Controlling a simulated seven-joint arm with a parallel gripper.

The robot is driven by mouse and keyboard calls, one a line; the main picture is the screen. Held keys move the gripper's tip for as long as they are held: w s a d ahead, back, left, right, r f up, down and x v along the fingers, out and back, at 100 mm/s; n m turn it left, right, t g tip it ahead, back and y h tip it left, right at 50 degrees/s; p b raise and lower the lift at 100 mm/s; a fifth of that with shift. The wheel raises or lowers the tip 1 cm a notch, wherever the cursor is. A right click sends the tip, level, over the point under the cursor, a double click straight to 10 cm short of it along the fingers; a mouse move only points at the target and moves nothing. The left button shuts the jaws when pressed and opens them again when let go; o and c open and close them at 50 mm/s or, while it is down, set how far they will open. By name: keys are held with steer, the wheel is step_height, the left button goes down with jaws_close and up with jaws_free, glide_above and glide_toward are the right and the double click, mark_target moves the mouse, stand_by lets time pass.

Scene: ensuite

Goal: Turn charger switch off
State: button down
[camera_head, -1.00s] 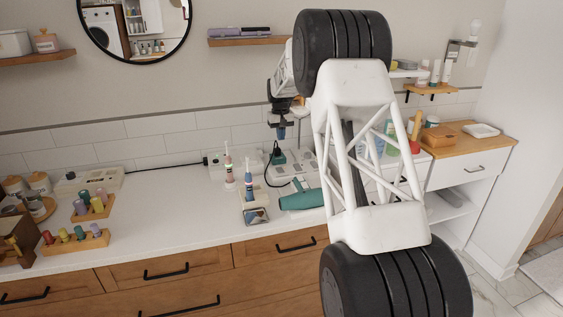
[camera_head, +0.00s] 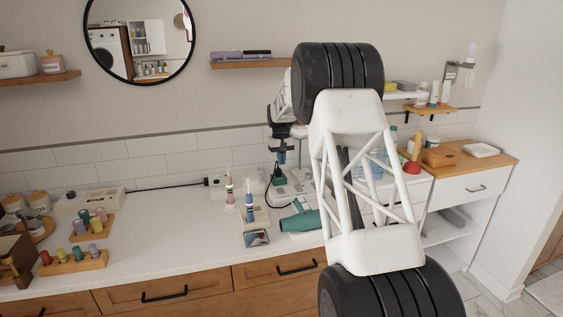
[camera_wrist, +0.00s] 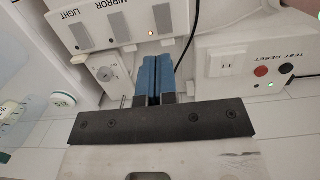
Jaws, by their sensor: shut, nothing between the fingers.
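In the wrist view, a pale panel (camera_wrist: 85,28) carries grey rocker switches, among them the LIGHT rocker (camera_wrist: 80,38) and the MIRROR rocker (camera_wrist: 119,27). A third rocker (camera_wrist: 163,18) sits to their right; its label is not visible, so I cannot tell whether it is the charger switch. The head view shows my gripper (camera_head: 281,157) above the back of the counter.
An outlet box with TEST and RESET buttons (camera_wrist: 261,70) stands right of the fingers, with a black cable between. The counter's left-middle is clear.

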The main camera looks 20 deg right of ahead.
mark_target(282, 192)
steer(key=f, duration=0.4)
steer(key=s+f, duration=0.1)
steer(key=f, duration=0.7)
steer(key=shift+s+f, duration=0.1)
steer(key=shift+s, duration=0.1)
